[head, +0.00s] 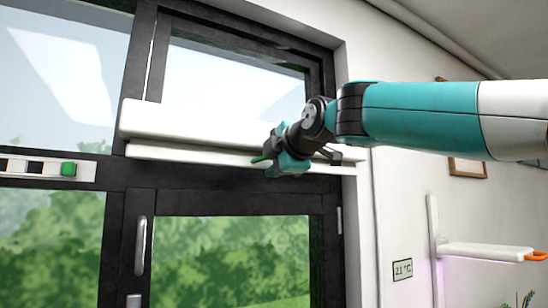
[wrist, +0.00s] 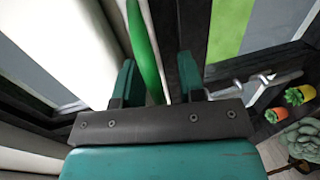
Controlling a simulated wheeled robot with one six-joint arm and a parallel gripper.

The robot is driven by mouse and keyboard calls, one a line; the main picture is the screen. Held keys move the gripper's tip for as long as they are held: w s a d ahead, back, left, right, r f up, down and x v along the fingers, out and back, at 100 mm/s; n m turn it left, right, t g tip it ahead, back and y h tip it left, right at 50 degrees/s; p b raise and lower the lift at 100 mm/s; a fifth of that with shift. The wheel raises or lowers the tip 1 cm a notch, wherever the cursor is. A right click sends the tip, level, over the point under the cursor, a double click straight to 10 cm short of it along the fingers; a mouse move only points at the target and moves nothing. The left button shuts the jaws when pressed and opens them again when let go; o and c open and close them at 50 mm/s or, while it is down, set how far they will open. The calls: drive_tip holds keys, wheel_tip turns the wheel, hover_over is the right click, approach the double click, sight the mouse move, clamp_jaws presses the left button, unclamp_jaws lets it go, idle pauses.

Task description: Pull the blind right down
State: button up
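The blind is rolled up in a white case (head: 190,122) above the dark-framed window door. Its white bottom bar (head: 190,154) sits just under the case, and the glass below is uncovered. My gripper (head: 272,162) is at the right part of the bar. A green pull tab (head: 260,159) shows beside my fingers. In the wrist view the green tab (wrist: 146,45) runs between my two fingers (wrist: 157,85), nearer the left one. The fingers stand apart, with a gap to the right finger. Contact with the left finger cannot be told.
A white strip with a green knob (head: 68,169) is on the frame at left. The door has a pale upright handle (head: 141,246). Potted plants (wrist: 297,95) show in the wrist view.

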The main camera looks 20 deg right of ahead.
clamp_jaws()
wheel_tip(320, 180, down, 58)
drive_tip(key=b, duration=4.9)
drive_tip(key=shift+f, duration=0.15)
drive_tip(key=shift+c, duration=2.2)
unclamp_jaws()
drive_tip(key=o, duration=0.4)
drive_tip(key=shift+o, duration=0.2)
drive_tip(key=shift+s, duration=0.1)
